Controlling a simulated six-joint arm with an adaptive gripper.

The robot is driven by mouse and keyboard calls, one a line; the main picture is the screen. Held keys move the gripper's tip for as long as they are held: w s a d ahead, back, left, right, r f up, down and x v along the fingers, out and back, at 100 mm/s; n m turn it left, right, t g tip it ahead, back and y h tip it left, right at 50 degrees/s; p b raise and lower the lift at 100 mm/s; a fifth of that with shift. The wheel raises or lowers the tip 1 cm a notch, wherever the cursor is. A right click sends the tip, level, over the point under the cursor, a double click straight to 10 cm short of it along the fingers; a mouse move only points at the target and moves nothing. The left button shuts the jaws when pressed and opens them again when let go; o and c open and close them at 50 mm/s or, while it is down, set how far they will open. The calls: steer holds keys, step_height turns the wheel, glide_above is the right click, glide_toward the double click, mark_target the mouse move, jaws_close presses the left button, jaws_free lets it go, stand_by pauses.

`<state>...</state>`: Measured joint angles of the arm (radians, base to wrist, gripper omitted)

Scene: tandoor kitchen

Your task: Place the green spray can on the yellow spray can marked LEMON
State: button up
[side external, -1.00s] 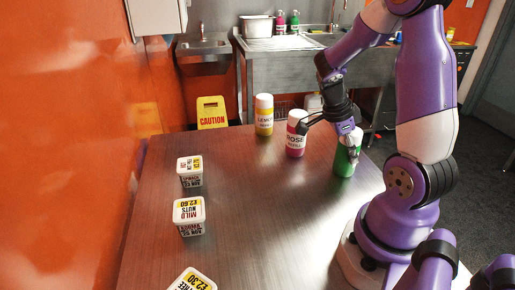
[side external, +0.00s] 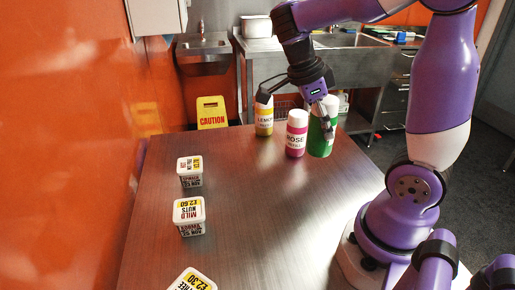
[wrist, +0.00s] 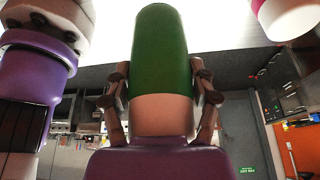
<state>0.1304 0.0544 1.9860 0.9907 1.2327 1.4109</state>
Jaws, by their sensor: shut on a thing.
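The green spray can (side external: 319,142) is in my gripper (side external: 328,118), whose fingers are shut on its sides. In the side view it is upright or nearly so, just right of the pink can; its height above the table is hard to tell. In the wrist view the green can (wrist: 161,60) sits between both fingers of my gripper (wrist: 161,92). The yellow spray can marked LEMON (side external: 264,121) stands upright on the table, behind and left of the pink can.
The pink can marked ROSE (side external: 296,139) stands between the yellow can and the green one. Several white labelled tubs, one marked MILD NUTS (side external: 189,217), stand along the table's left side. The middle of the table (side external: 265,215) is clear. A yellow caution sign (side external: 211,112) stands behind the table.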

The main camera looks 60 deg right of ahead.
steer(key=w+d+r+n+t+h, duration=0.1)
steer(key=w+d+r+n+t, duration=0.1)
steer(key=w+n, duration=0.4)
steer(key=w+d+r+n+t+h, duration=0.15)
steer(key=w+n, duration=0.25)
steer(key=w, duration=0.5)
steer(key=w+d+r+n+t+y, duration=0.35)
steer(key=w+d+n, duration=0.35)
steer(key=d+n, duration=0.45)
steer(key=shift+h, duration=0.3)
steer(key=shift+w+a+f, duration=0.1)
steer(key=shift+a+f, duration=0.05)
steer(key=shift+f, duration=1)
steer(key=shift+w+a+f, duration=0.1)
steer(key=shift+f, duration=1)
steer(key=shift+f, duration=0.15)
steer(key=o, duration=1.4)
